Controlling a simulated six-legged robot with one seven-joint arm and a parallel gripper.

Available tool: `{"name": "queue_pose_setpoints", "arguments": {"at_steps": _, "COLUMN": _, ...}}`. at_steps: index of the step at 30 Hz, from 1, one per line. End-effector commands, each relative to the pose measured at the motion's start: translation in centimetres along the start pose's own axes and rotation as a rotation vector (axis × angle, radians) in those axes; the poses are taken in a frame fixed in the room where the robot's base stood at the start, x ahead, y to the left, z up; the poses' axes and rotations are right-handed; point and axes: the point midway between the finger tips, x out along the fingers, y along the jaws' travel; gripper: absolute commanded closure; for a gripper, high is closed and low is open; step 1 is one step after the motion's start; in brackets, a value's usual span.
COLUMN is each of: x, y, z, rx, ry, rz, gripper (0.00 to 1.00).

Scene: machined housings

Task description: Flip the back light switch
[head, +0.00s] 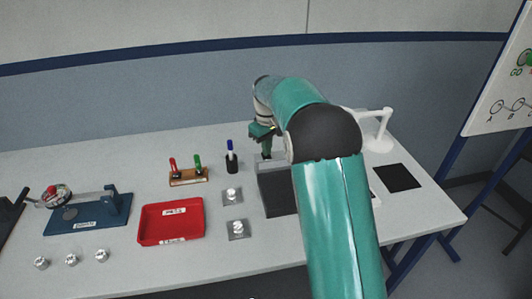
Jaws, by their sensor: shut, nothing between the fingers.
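I cannot make out a light switch clearly in the head view. A dark grey box or panel (279,192) stands on the table, partly hidden behind my arm. My gripper (266,156) points down at the back edge of this dark box. Its fingers look shut and empty, and whether they touch anything cannot be told. A white lamp-like stand (379,131) is at the back right, partly behind my arm.
A black holder with a blue-capped pen (231,157) stands just left of my gripper. Two square plates with silver parts (237,229), a red tray (171,222), a wooden block (188,176) and a blue fixture (90,214) lie further left. A black mat (398,178) lies right.

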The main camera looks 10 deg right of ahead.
Motion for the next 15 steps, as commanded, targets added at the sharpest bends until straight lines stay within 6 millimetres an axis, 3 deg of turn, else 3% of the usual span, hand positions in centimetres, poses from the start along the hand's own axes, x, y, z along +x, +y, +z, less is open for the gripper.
{"name": "queue_pose_setpoints", "arguments": {"at_steps": 15, "x": 0.68, "y": -0.02, "z": 0.04, "rx": 0.0, "ry": -0.002, "rz": -0.001, "gripper": 1.0}}
